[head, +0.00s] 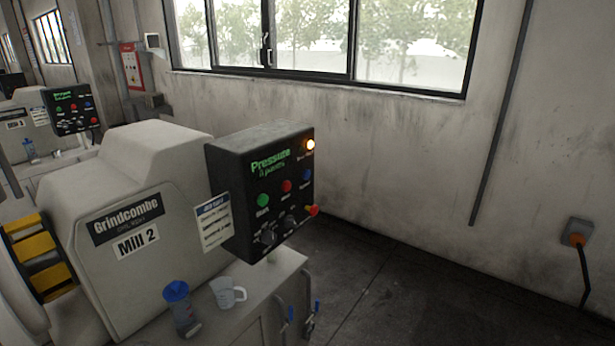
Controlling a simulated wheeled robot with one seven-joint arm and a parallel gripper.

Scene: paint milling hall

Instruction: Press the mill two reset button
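Mill 2 (150,192) is a pale machine at the left of the head view, with a "Grindcombe" plate and a "Mill 2" label. A black control box (235,165) stands at its right end. Its face carries a green button (263,200), a red button (286,186) and a blue button (306,175) in a rising row. The captions under them are too small to read surely, so I cannot tell which is marked reset. My gripper is not in view.
Two dark knobs (268,237) and a red-and-yellow side knob (312,210) are below the buttons. A blue-lidded bottle (180,308) and a white jug (227,292) stand below the box. Another mill's panel (72,110) is far left. Floor at right is clear.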

